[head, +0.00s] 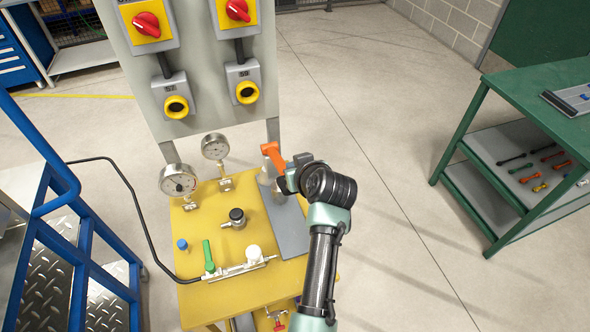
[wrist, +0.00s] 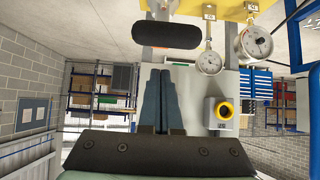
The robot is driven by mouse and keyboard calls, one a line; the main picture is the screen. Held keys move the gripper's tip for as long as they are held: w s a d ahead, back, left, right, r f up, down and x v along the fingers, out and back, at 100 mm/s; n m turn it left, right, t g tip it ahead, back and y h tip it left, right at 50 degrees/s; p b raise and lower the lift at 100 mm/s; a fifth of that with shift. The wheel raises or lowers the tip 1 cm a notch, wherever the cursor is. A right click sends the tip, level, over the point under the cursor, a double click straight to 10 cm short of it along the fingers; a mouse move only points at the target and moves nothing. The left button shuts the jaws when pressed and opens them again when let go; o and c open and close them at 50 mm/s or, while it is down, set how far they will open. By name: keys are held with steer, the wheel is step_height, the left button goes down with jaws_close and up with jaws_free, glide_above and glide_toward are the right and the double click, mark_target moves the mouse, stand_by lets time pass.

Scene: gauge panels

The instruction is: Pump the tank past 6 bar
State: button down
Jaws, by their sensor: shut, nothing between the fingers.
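The yellow bench (head: 225,300) carries two round white-faced gauges, a larger one (head: 178,180) and a smaller one (head: 215,147); their readings are too small to tell. An orange pump lever (head: 272,152) stands at the bench's back right, by a grey plate (head: 290,232). My gripper (head: 290,178) is close beside the lever and partly hides it. In the wrist view my gripper (wrist: 161,100) is shut and empty. A black bar-shaped grip (wrist: 166,39) lies just beyond the fingertips, apart from them in the picture, with orange behind it. Both gauges also show there, the smaller (wrist: 209,63) and larger (wrist: 255,43).
A green-handled valve (head: 209,258), a white knob (head: 253,254), a black knob (head: 237,216) and a blue cap (head: 182,244) sit on the bench. A switch panel (head: 205,60) rises behind it.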

steer(key=shift+s+d+f, duration=0.1)
steer(key=shift+s+f, duration=0.15)
steer(key=shift+f, duration=0.2)
steer(key=shift+s+d+f, duration=0.1)
steer(key=shift+s+f, duration=0.1)
steer(key=shift+f, duration=0.25)
